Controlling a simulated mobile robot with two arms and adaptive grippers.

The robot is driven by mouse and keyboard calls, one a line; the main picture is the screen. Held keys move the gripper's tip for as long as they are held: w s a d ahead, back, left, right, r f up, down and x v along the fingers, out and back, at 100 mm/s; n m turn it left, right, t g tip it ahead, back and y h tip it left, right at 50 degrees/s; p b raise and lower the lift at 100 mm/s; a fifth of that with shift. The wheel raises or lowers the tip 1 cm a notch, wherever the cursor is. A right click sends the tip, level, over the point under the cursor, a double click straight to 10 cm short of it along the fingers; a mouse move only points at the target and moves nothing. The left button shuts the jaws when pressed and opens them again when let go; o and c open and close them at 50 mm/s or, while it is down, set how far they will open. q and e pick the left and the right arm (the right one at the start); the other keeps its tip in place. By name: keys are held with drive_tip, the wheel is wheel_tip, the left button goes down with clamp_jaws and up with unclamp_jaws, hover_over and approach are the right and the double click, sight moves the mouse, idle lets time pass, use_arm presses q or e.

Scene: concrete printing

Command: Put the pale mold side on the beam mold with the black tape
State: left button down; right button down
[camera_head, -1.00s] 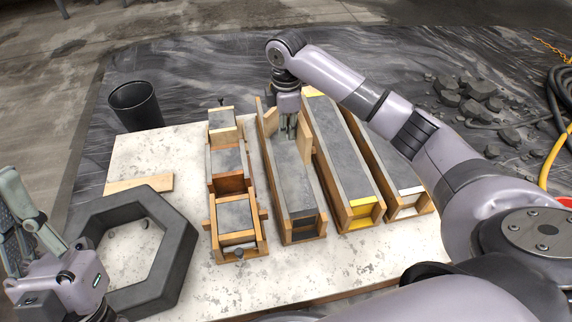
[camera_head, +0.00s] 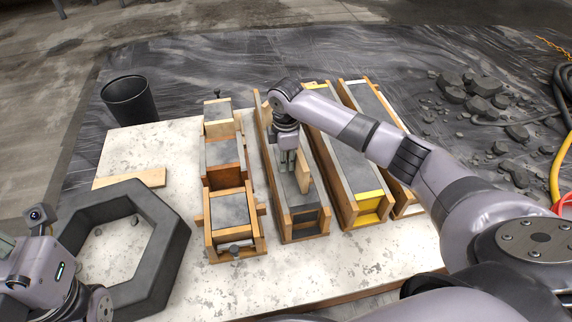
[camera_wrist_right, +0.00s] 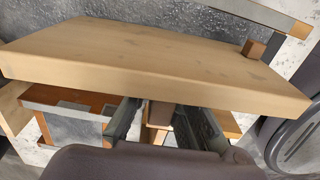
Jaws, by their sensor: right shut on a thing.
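My right gripper (camera_head: 288,168) is shut on the pale mold side (camera_head: 303,172), a flat light-wood board that stands on edge. In the right wrist view the pale board (camera_wrist_right: 150,62) spans most of the picture, in front of the gripper's fingers (camera_wrist_right: 163,125). The gripper is above the beam mold with black tape (camera_head: 303,225), a long wooden mold with grey concrete and a dark band at its near end. The board is over its right part; I cannot tell whether they touch. My left gripper is at the left edge, its fingers mostly cut off.
To the right stand beam molds with yellow tape (camera_head: 370,196) and white tape (camera_head: 409,211). A row of short molds (camera_head: 228,208) stands to the left. A dark hexagonal frame (camera_head: 170,255), a loose board (camera_head: 135,179) and a black bucket (camera_head: 130,98) are further left.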

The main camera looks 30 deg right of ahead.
drive_tip(key=shift+f, duration=0.1)
drive_tip(key=c, duration=1.6)
unclamp_jaws()
drive_tip(key=shift+f, duration=0.1)
drive_tip(key=shift+c, duration=0.2)
